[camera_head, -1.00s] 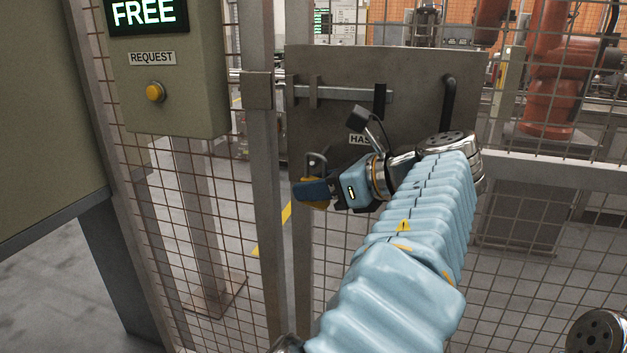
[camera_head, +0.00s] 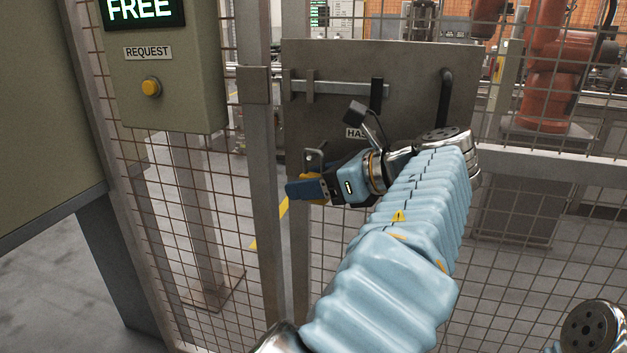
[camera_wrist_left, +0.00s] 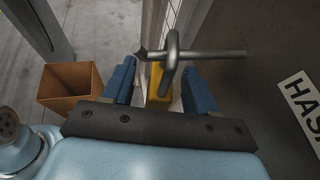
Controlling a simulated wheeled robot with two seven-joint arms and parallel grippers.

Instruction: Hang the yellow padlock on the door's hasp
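The yellow padlock (camera_wrist_left: 157,82) is between the two blue fingers of my left gripper (camera_wrist_left: 160,88) in the left wrist view, with narrow gaps on both sides. In the head view my left gripper (camera_head: 306,189) is at the lower left of the door plate, and little of the padlock (camera_head: 316,202) shows behind the fingers. The hasp (camera_head: 313,157) is just above it. In the wrist view a grey loop crosses a rod (camera_wrist_left: 215,54) at the padlock's top; I cannot tell whether the shackle is through the hasp. My right gripper is out of view.
The grey door plate (camera_head: 420,95) carries a sliding bolt (camera_head: 345,90), a black handle (camera_head: 446,95) and a HASP label. A request box (camera_head: 160,85) with a yellow button stands left. Wire mesh surrounds the door. A brown box (camera_wrist_left: 70,82) shows in the wrist view.

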